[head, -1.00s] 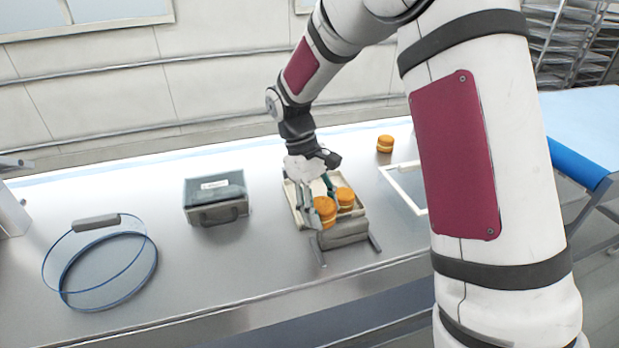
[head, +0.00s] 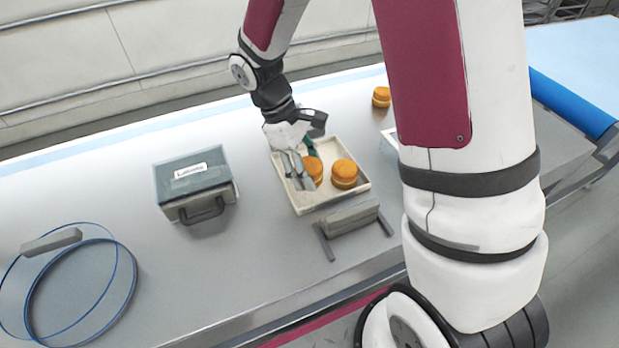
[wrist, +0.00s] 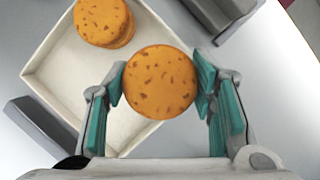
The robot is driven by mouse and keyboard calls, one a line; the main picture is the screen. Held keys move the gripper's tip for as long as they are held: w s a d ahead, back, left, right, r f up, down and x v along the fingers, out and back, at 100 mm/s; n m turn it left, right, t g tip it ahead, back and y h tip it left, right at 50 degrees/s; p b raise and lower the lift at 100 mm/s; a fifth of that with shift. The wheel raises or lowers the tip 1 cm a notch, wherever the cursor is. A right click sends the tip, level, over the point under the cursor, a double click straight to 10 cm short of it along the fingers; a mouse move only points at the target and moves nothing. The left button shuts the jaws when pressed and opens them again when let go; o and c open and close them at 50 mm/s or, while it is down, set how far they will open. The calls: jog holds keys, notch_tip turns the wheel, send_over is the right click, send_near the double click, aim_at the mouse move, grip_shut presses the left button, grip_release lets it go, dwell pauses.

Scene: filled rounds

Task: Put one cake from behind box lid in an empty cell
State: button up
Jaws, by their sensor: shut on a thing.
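My gripper (head: 303,170) is shut on an orange-brown round cake (head: 314,172). In the wrist view the cake (wrist: 160,82) sits between the teal pads of my gripper (wrist: 160,90). It is over the shallow cream box (head: 304,208), near one wall; its height above the floor I cannot tell. A second cake (head: 344,173) stands in the box, to the right of the held one, and shows at the top of the wrist view (wrist: 103,20). No cell dividers are visible. Another cake (head: 381,97) stands behind a white-edged frame (head: 388,144), possibly the lid, mostly hidden by my arm.
A grey block with two bars (head: 352,217) stands in front of the box. A dark case with a handle (head: 194,187) and a blue hoop (head: 131,285) are to the left. The metal table is clear between the case and the box.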

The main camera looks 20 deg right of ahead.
aim_at(309, 193)
jog(key=shift+f, duration=2.2)
jog(key=shift+f, duration=0.3)
jog(key=o, duration=0.5)
